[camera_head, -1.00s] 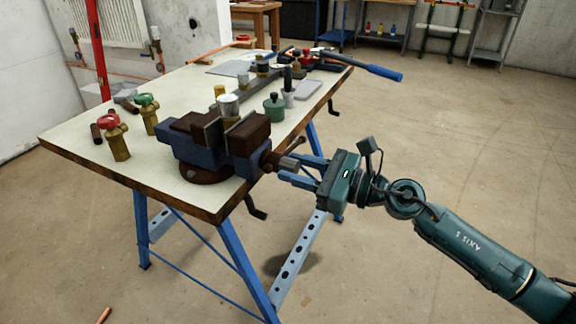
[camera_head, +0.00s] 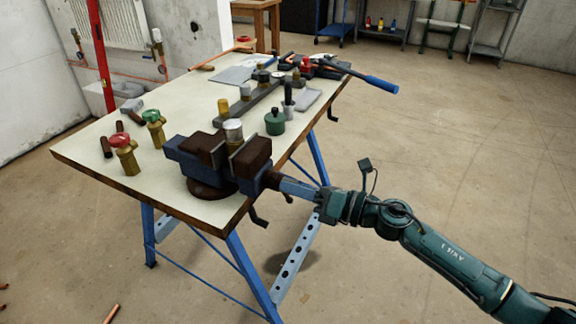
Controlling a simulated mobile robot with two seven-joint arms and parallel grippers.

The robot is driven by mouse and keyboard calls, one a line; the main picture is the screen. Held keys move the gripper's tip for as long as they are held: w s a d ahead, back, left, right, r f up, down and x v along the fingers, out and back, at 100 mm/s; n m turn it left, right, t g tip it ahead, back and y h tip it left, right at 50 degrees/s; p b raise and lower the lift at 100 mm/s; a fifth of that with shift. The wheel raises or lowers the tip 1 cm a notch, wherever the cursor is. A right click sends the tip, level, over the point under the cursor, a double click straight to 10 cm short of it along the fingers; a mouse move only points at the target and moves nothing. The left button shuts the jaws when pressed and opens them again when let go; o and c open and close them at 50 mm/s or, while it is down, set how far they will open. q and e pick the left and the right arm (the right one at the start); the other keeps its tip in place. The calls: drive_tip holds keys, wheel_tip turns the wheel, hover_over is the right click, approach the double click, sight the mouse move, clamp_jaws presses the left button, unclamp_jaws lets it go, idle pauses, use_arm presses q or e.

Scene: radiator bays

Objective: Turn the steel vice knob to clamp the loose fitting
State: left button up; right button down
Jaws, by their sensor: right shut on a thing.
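The blue and brown vice (camera_head: 184,159) is mounted at the near right corner of the workbench. A silver, round-topped fitting (camera_head: 233,128) stands upright between its jaws; I cannot tell how tightly they press on it. The vice's brown screw end (camera_head: 270,179) points right, towards my right gripper. My right gripper (camera_head: 287,185) is shut on the steel knob at that end. Its blue fingers appear nearly edge-on, one in front of the other, and hide the knob. My left gripper is out of view.
The workbench (camera_head: 100,165) carries a red-handled valve (camera_head: 123,150), a green-handled valve (camera_head: 155,130), a green pot (camera_head: 275,122) and a blue-handled tool (camera_head: 381,84). Floor to the right is clear.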

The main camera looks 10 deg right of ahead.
drive_tip(key=m+p, duration=0.3)
drive_tip(key=m, duration=0.2)
drive_tip(key=m+p, duration=0.4)
drive_tip(key=m, duration=0.2)
drive_tip(key=m+p, duration=0.4)
drive_tip(key=m, duration=0.1)
drive_tip(key=shift+r+m, duration=0.3)
drive_tip(key=shift+r, duration=0.05)
drive_tip(key=c, duration=1.5)
unclamp_jaws()
drive_tip(key=shift+f+m, duration=0.35)
drive_tip(key=shift+m, duration=0.35)
drive_tip(key=shift+c, duration=0.2)
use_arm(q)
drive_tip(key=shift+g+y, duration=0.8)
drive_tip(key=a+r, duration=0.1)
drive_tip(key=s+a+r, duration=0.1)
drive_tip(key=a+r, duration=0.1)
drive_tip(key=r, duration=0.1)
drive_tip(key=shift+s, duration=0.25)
use_arm(e)
drive_tip(key=shift+o, duration=1.3)
drive_tip(key=shift+d, duration=0.1)
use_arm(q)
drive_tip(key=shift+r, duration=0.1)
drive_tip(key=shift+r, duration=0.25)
use_arm(e)
drive_tip(key=v, duration=0.7)
